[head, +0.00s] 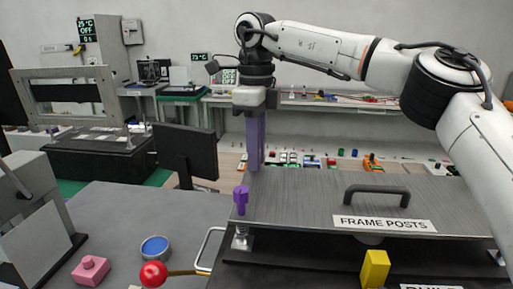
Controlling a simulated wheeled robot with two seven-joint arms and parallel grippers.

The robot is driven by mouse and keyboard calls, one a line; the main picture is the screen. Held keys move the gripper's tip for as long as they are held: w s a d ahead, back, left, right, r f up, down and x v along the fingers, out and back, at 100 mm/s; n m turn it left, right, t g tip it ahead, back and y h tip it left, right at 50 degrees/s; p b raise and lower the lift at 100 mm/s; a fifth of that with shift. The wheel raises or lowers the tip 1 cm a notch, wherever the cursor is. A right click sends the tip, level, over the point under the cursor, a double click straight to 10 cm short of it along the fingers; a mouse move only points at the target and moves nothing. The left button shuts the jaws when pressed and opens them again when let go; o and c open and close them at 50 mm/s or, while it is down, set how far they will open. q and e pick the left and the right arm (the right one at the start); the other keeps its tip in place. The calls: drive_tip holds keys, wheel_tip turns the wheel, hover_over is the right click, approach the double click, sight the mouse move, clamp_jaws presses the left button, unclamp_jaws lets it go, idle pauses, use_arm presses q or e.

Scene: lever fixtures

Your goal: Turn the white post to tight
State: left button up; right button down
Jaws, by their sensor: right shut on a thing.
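My right gripper (255,108) points down over the far left corner of the metal plate (310,205). It is shut on a long purple bar (254,145), which hangs upright below it to about the plate's far edge. Its fingers are not distinct, and I cannot tell whether the bar's lower end touches anything. A short purple post (240,200) stands upright at the plate's left edge, in front of the bar and apart from it. A yellow post (375,268) stands in front of the plate. I cannot make out a white post. My left gripper is not in view.
The plate carries a dark handle (377,190) and a "FRAME POSTS" label (385,224). A red ball knob (153,274), a blue round button (155,247) and a pink block (91,270) are at the front left. A dark monitor (187,152) stands behind them.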

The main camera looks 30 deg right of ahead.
drive_tip(key=m+p, duration=0.1)
drive_tip(key=m, duration=0.4)
drive_tip(key=shift+m, duration=0.3)
drive_tip(key=shift+a+m+p, duration=0.1)
drive_tip(key=shift+m+p, duration=0.25)
drive_tip(key=shift+m, duration=1.85)
drive_tip(key=c, duration=1.6)
unclamp_jaws()
drive_tip(key=shift+c, duration=0.2)
wheel_tip(320, 180, up, 10)
drive_tip(key=shift+r+p, duration=0.2)
drive_tip(key=shift+p, duration=0.25)
